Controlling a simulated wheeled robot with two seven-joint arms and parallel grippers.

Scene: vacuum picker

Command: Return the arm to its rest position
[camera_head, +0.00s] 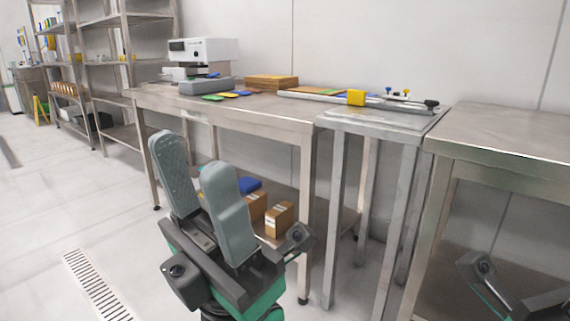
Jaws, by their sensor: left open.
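My left gripper (193,163) is in the lower middle of the head view, pointing up, with its two grey finger pads apart and nothing between them. It is in front of the steel table (225,112), apart from the things on top. A long rod-like tool (325,97) with a yellow block (356,97) and a dark end lies across the table's right end and the narrow steel stand (375,122). A dark and green part of my right arm shows at the lower right corner; its fingertips are out of frame.
A white machine (205,50), a grey box (207,86), coloured flat pieces (229,95) and a brown stack (271,82) are on the table. Cardboard boxes (279,219) are on its lower shelf. Another steel table (510,130) stands right. Open floor (60,205) lies left.

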